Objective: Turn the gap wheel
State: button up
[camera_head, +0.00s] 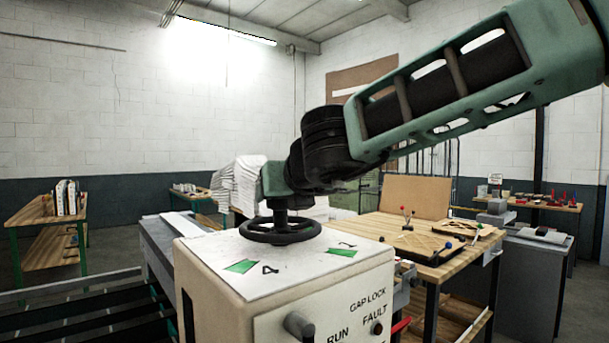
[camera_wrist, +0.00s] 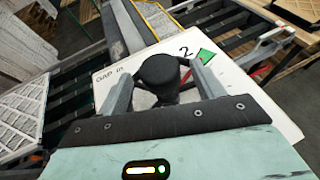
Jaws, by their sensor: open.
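The gap wheel (camera_head: 281,231) is a black handwheel lying flat on top of a cream machine box (camera_head: 300,262). In the head view my gripper (camera_head: 279,205) points down over the wheel's centre. In the wrist view its two grey fingers stand apart, one on each side of a round black knob (camera_wrist: 159,72). The gripper (camera_wrist: 162,80) is open. Whether either finger touches the knob is hard to tell. Most of the wheel's rim is hidden in the wrist view.
The box top has green marks (camera_head: 241,266) and numbers, and its front has a grey knob (camera_head: 299,325) with "RUN", "GAP LOCK" and "FAULT" labels. A wooden workbench (camera_head: 455,262) with tools stands right behind. A conveyor with dark rollers (camera_head: 75,315) lies left.

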jog(key=p+v, duration=0.1)
jog(key=v, duration=1.3)
jog(key=shift+s+d, duration=0.15)
jog(key=shift+s, duration=0.1)
